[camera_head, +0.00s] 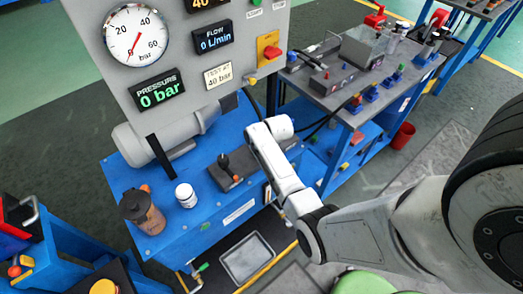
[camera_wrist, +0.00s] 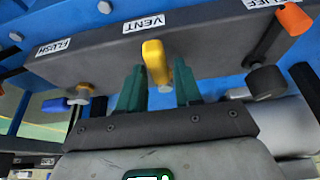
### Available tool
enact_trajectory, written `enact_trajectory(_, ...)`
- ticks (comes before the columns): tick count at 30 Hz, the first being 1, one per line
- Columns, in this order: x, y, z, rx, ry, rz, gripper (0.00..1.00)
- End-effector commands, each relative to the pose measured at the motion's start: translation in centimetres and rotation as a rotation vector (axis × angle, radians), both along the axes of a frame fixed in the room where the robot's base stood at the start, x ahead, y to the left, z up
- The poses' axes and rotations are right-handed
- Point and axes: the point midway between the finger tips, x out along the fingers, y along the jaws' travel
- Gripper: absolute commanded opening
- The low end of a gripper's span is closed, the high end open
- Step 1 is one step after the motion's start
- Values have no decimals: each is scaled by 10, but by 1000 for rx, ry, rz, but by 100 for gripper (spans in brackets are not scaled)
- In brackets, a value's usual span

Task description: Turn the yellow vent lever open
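The yellow vent lever (camera_wrist: 154,60) hangs from a dark manifold block (camera_wrist: 205,45) under a white VENT label (camera_wrist: 143,24) in the wrist view. My gripper (camera_wrist: 160,68) has two green fingers, one on each side of the lever. The fingers are apart, with visible gaps to the lever on both sides. I cannot tell whether either finger touches it in depth. In the head view my arm reaches to the blue bench's front; the lever and my fingers are hidden there.
A blue-handled FLUSH valve (camera_wrist: 55,105) is left of the lever and an orange RELIEF handle (camera_wrist: 293,19) is right. A dark knob (camera_wrist: 266,82) is close to the right finger. The blue bench (camera_head: 215,220) carries a gauge panel (camera_head: 175,60) reading 0 bar, and a white jar (camera_head: 186,195).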

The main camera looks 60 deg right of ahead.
Motion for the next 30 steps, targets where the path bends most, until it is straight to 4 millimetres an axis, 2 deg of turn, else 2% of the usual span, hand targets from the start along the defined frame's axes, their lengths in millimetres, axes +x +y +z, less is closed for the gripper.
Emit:
enact_trajectory(4,0,0,0,0,0,1,47)
enact_trajectory(14,-1,1,5,-1,0,3,47)
enact_trajectory(20,-10,5,28,-3,-1,2,47)
enact_trajectory(30,-30,15,81,-2,-1,1,47)
